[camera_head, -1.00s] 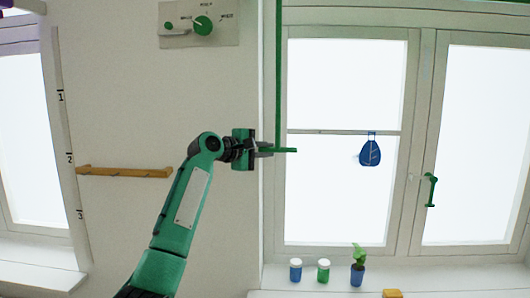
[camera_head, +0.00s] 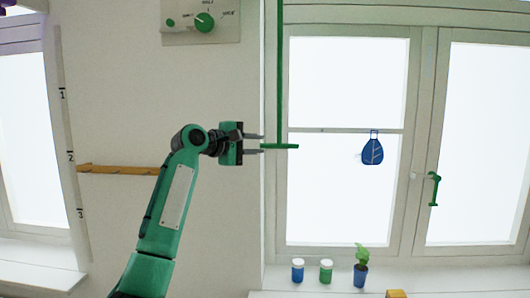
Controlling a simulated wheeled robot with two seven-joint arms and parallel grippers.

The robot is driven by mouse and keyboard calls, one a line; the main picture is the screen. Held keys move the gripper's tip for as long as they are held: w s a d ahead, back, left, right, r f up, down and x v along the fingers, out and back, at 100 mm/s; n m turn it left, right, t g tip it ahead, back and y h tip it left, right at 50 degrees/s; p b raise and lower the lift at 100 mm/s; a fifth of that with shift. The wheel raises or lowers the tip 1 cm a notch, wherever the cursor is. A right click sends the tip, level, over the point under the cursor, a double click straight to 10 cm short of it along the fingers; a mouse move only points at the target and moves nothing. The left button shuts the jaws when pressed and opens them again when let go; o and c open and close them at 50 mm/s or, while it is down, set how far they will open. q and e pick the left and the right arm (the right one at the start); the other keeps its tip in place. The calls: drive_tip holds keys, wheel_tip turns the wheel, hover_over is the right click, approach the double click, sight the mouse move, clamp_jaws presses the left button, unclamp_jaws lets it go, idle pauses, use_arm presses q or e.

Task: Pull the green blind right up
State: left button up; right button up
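A thin green rod or cord (camera_head: 280,80) hangs down along the left side of the right window. It ends in a short green crossbar (camera_head: 285,146). The blind's cloth is not clearly in view. My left gripper (camera_head: 261,144) is open, pointing right, its fingers above and below the level of the crossbar. The crossbar's left end is at the fingertips; I cannot tell whether they touch. My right gripper is not in view.
A wall panel with a green knob (camera_head: 205,22) is above. A wooden peg rail (camera_head: 120,170) is on the wall at left. On the sill stand a blue jar (camera_head: 298,272), a green jar (camera_head: 326,273) and a potted plant (camera_head: 361,276). A blue tag (camera_head: 372,150) hangs at the window.

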use_arm(q)
drive_tip(key=b+v, duration=0.3)
drive_tip(key=v, duration=0.6)
drive_tip(key=shift+s+a+b, duration=0.2)
drive_tip(key=shift+a+b, duration=0.1)
drive_tip(key=shift+b, duration=0.1)
